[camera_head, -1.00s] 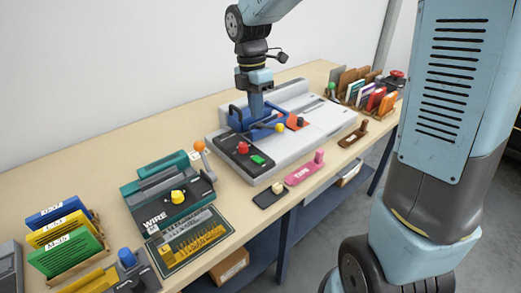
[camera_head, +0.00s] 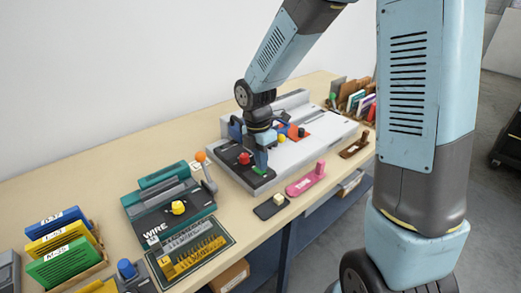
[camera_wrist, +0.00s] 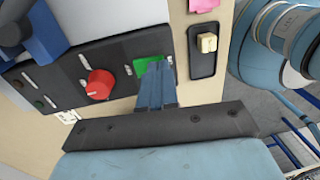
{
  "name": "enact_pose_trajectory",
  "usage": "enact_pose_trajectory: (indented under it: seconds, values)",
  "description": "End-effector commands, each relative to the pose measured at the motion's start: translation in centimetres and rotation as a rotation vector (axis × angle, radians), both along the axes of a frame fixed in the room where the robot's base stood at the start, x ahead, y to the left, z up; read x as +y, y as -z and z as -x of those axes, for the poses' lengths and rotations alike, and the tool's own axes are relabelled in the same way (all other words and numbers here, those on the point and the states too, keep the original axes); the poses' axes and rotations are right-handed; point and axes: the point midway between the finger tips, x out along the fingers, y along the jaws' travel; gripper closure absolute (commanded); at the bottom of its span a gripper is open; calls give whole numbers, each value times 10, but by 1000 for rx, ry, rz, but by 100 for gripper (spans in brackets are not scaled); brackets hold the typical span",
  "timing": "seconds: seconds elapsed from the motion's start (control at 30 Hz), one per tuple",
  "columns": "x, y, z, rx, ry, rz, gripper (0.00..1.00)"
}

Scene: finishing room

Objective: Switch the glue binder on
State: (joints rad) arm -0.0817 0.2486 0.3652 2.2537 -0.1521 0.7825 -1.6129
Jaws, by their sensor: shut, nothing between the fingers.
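The glue binder (camera_head: 315,142) is a long pale-grey machine on the bench, with a black control panel at its near-left end. The panel carries a red knob (camera_head: 244,158), which also shows in the wrist view (camera_wrist: 98,85), and a green rocker switch (camera_wrist: 148,64). My gripper (camera_wrist: 157,66) is shut and empty, with its fingertips pointing down at the green switch and covering part of it. In the head view my gripper (camera_head: 260,168) is low over the panel. I cannot tell whether the tips touch the switch, nor its position.
A cream button on a dark plate (camera_wrist: 207,43) sits right of the panel. A pink stamp-like tool (camera_head: 306,182) lies near the bench's front edge. The green wire machine (camera_head: 170,210) with an orange-tipped lever stands to the left. A blue clamp (camera_wrist: 40,35) rises beside the panel.

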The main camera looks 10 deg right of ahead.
Motion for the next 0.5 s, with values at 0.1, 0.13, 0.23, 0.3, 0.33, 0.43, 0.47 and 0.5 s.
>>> enact_pose_trajectory:
  seconds: [0.1, 0.13, 0.23, 0.3, 0.33, 0.43, 0.47, 0.5]
  values:
    - [-1, 6, 1, 1, 0, 1, 100]
    - [-1, 7, 1, 0, 1, 0, 100]
    - [-1, 8, 1, 0, 1, 0, 100]
    - [-1, 8, 1, -1, 1, 0, 100]
    - [-1, 8, 1, -1, 1, 0, 100]
    - [-1, 8, 1, 0, 1, 0, 100]
    - [-1, 8, 1, 0, 1, 0, 100]
    - [-1, 8, 1, 0, 1, 0, 100]
